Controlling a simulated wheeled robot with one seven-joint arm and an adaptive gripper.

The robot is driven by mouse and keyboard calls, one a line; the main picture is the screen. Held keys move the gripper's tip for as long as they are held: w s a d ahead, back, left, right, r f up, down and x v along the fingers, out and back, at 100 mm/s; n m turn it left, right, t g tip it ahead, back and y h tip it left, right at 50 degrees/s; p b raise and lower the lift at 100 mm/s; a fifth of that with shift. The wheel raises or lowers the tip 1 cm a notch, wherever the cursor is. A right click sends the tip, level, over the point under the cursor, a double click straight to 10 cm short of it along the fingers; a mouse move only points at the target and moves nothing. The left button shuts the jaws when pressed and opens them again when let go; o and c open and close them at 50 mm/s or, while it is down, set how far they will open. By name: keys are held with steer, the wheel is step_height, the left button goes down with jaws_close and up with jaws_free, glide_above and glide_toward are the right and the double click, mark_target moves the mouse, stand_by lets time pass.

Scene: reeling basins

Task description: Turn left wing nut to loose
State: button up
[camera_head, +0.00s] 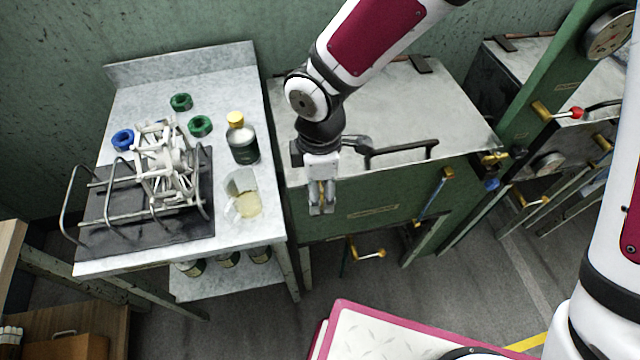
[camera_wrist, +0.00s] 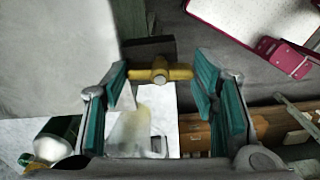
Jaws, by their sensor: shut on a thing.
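The left wing nut is yellow brass and sits at the front left corner of the green basin (camera_head: 375,213). In the wrist view the left wing nut (camera_wrist: 160,76) shows its round hub and two wings, spanning crosswise between my teal finger pads. In the head view my gripper (camera_head: 321,205) points down at that corner and mostly hides the nut. My gripper is shut on the left wing nut, one pad at each wing end. The basin's grey lid (camera_head: 400,110) is down. Another brass wing nut (camera_head: 493,158) is at the front right corner.
A marble-topped table (camera_head: 235,85) stands close on the left, with a wire rack, a yellow-capped bottle (camera_head: 242,140) and green rings. A black lid handle (camera_head: 402,150) rises right of my gripper. Below are a brass tap (camera_head: 368,253) and open floor.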

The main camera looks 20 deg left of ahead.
steer(key=shift+n, duration=0.6)
steer(key=o, duration=1.2)
steer(key=shift+c, duration=0.2)
step_height(320, 180, up, 12)
